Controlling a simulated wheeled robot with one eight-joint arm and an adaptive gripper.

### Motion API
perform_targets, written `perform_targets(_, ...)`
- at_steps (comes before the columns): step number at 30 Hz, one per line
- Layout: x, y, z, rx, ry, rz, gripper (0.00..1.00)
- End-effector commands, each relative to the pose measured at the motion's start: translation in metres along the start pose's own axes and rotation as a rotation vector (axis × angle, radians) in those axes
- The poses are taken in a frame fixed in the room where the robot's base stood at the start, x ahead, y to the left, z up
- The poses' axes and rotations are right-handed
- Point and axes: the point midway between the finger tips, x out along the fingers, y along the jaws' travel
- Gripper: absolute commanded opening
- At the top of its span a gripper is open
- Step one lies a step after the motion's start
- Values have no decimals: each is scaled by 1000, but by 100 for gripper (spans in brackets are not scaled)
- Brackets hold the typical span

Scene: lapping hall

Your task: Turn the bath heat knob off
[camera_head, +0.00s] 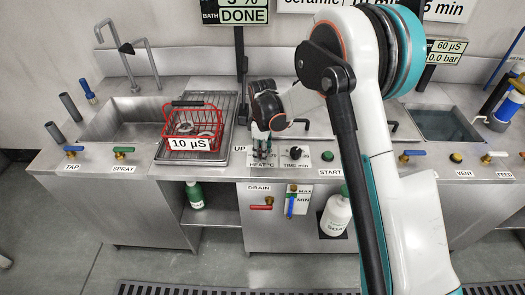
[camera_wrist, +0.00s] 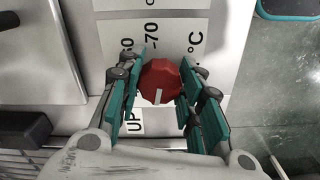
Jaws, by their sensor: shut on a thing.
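The bath heat knob (camera_wrist: 160,78) is red and faceted, with a white mark on its lower part in the wrist view. My gripper (camera_wrist: 160,92) has its teal-padded fingers on both sides of the knob and is shut on it. In the head view my gripper (camera_head: 262,150) points down at the front panel, just above the "HEAT °C" label (camera_head: 263,168). The knob is mostly hidden by the fingers there. In the wrist view the scale plate (camera_wrist: 176,35) shows "-70" and "°C"; part of the scale is hidden.
The black TIME knob (camera_head: 295,153) is close to the right of my gripper. A red basket (camera_head: 192,127) tagged "10 µS" stands on the drainer to the left. The green START button (camera_head: 344,189) is farther right. The red DRAIN handle (camera_head: 261,207) is below.

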Motion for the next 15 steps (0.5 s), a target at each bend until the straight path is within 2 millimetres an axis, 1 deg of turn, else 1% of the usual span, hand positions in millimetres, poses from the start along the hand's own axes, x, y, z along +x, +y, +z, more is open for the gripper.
perform_targets(3,0,0,0,0,0,1,10)
perform_targets(4,0,0,0,0,0,1,38)
perform_targets(5,0,0,0,0,0,1,45)
perform_targets(6,0,0,0,0,0,1,54)
perform_targets(15,0,0,0,1,0,0,54)
